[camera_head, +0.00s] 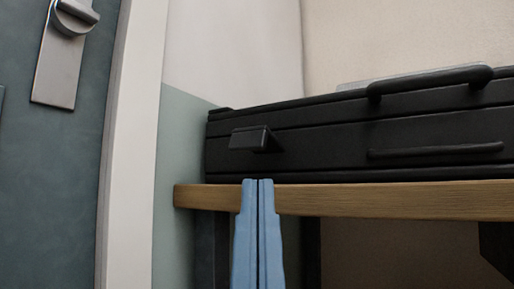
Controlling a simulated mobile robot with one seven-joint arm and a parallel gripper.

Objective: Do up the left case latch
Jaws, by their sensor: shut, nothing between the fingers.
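A black case (330,131) lies closed-looking on a wooden shelf (400,199). The left case latch (254,139) is a small black block on its front face, near the left end. It sticks out from the face; I cannot tell whether it is fastened. My gripper (257,183) shows blue fingers pointing up, shut and empty. Its fingertips appear just below the latch, in front of the shelf's front edge, apart from the latch in the picture. Nothing hides the latch.
A black carry handle (430,80) and a lower black bar (436,150) stick out from the case front on the right. A white door frame (131,150) and a grey-green door with a metal handle plate (60,60) stand at the left.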

